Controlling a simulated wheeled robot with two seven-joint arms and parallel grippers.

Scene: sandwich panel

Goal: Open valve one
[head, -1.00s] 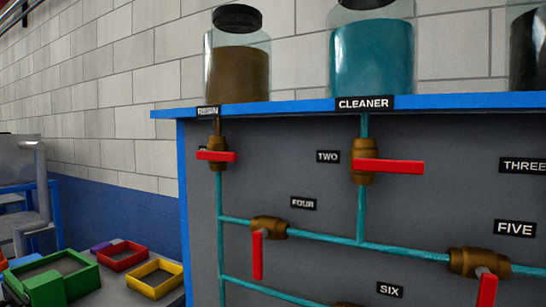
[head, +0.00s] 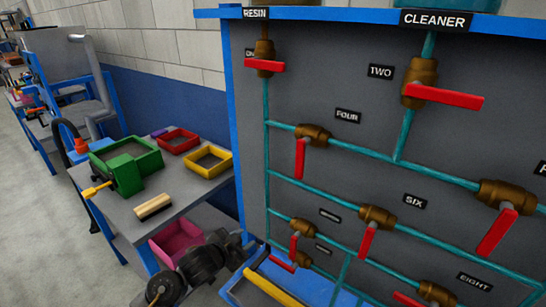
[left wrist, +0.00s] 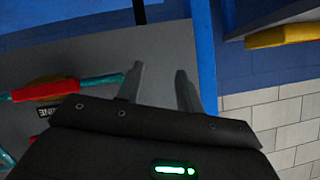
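Valve one (head: 264,52) is a brass valve on the vertical pipe under the RESIN label (head: 256,13), at the panel's upper left in the head view. Its red handle (head: 268,66) lies level, across the pipe. Its number label is partly hidden. My left gripper (head: 240,248) is low in the head view, left of the panel's lower edge and well below valve one; its fingers are hard to make out there. In the left wrist view my left gripper (left wrist: 159,72) has its two fingers apart with nothing between them. My right gripper is not in view.
Valve two (head: 421,83), valve four (head: 313,134) and several other red-handled valves share the grey panel (head: 335,75). A side table (head: 190,200) holds green, red and yellow bins. A yellow bar (head: 275,287) lies below the panel. A red handle (left wrist: 45,90) shows in the left wrist view.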

